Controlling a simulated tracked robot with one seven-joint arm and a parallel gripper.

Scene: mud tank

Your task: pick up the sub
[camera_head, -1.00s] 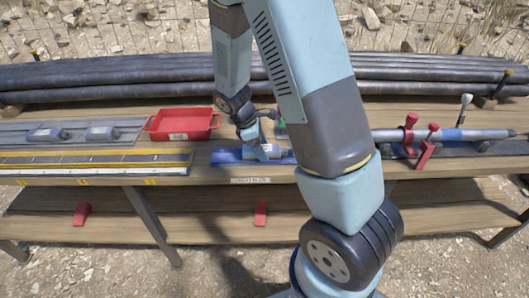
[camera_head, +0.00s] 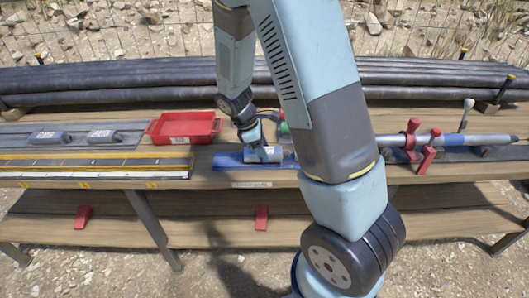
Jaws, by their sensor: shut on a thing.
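The sub, a short pale grey cylinder (camera_head: 264,155), lies on its side over a blue mat or cradle (camera_head: 228,160) near the front edge of the bench. My gripper (camera_head: 256,147) reaches down on it from above and is shut on it. The fingertips are small and partly hidden by the wrist, so the exact grip is hard to see. I cannot tell whether the sub touches the blue surface.
A red tray (camera_head: 184,128) stands to the left, with grey blocks (camera_head: 103,136) and a yellow-edged ruler strip (camera_head: 90,166) beyond. Right of my arm, a long rod (camera_head: 465,138) rests by red clamps (camera_head: 427,158). Dark pipes (camera_head: 120,80) line the back.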

